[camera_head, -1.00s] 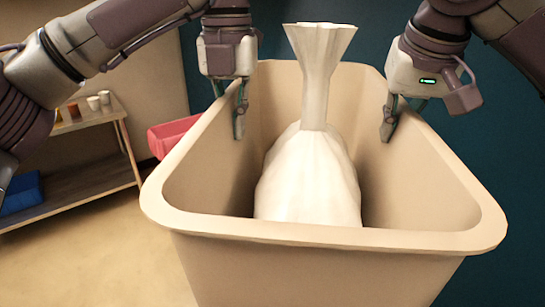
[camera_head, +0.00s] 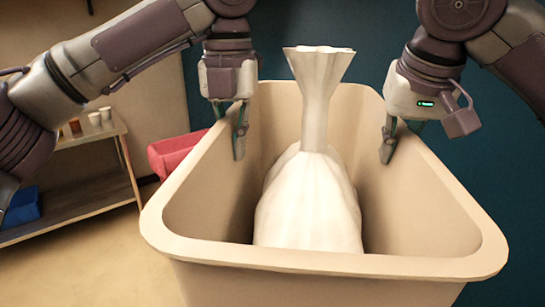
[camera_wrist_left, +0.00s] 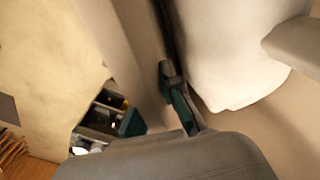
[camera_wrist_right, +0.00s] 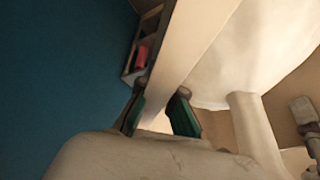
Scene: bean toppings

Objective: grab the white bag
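The white bag (camera_head: 310,200) stands upright in a beige bin, its narrow neck and flared top (camera_head: 318,62) rising above the rim. It also shows in the left wrist view (camera_wrist_left: 235,60) and the right wrist view (camera_wrist_right: 265,45). My left gripper (camera_head: 230,132) is open at the bin's left side, one finger inside, apart from the bag. My right gripper (camera_head: 400,138) is open at the right side, also apart from the bag. In the wrist views, the fingers of each gripper appear on either side of the bin wall; contact with the wall cannot be told.
The beige bin (camera_head: 330,264) surrounds the bag with high walls. A red container (camera_head: 172,152) is behind it on the left. A shelf (camera_head: 85,205) with cups and a blue box (camera_head: 22,207) stands at the far left. Floor is clear left of the bin.

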